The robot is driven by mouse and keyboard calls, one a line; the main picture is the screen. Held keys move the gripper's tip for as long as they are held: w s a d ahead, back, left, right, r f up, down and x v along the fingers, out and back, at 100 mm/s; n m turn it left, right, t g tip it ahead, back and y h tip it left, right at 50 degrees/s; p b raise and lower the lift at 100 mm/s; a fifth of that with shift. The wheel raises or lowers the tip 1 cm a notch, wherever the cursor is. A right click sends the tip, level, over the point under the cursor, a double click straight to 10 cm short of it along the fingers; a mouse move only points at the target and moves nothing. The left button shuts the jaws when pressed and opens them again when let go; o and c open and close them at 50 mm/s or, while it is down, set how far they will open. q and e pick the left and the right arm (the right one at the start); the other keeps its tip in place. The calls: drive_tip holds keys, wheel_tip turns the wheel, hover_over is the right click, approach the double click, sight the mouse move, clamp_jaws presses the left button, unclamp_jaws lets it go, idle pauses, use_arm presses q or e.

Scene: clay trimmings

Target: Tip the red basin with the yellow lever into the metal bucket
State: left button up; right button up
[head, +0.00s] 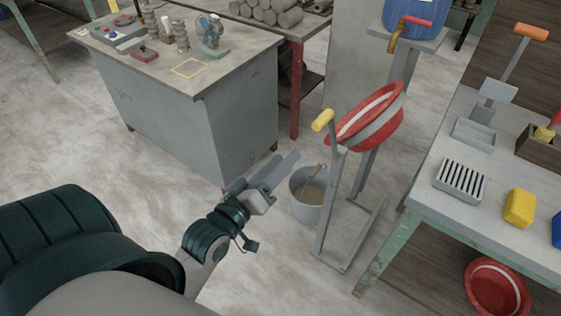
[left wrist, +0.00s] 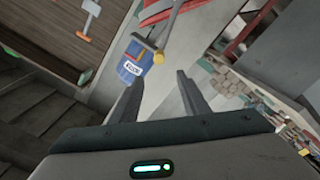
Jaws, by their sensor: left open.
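The red basin (head: 367,122) with a pale band sits tilted on a grey metal stand, high above the floor. Its lever ends in a yellow handle (head: 323,120) to the left of the basin. The metal bucket (head: 307,193) stands on the floor left of the stand, with brown contents and a stick in it. My left gripper (head: 282,166) is open and empty, left of the bucket in the picture and apart from the lever. In the left wrist view the basin (left wrist: 160,10) and yellow handle (left wrist: 158,58) show beyond the open fingers (left wrist: 158,92). My right gripper is not in view.
A grey cabinet (head: 197,120) stands at the left back. A workbench (head: 480,221) at the right carries a slotted tray, a yellow sponge (head: 519,207) and tools. Another red basin (head: 497,288) sits below it. A blue container (head: 415,18) stands behind. Floor at front centre is clear.

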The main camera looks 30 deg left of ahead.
use_arm(q)
drive_tip(key=w+m+b, duration=0.2)
drive_tip(key=w+m, duration=0.4)
drive_tip(key=m, duration=0.3)
drive_tip(key=shift+d+b, duration=0.25)
drive_tip(key=shift+b, duration=0.1)
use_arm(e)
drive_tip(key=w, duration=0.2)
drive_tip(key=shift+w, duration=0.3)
use_arm(q)
drive_tip(key=shift+w, duration=0.1)
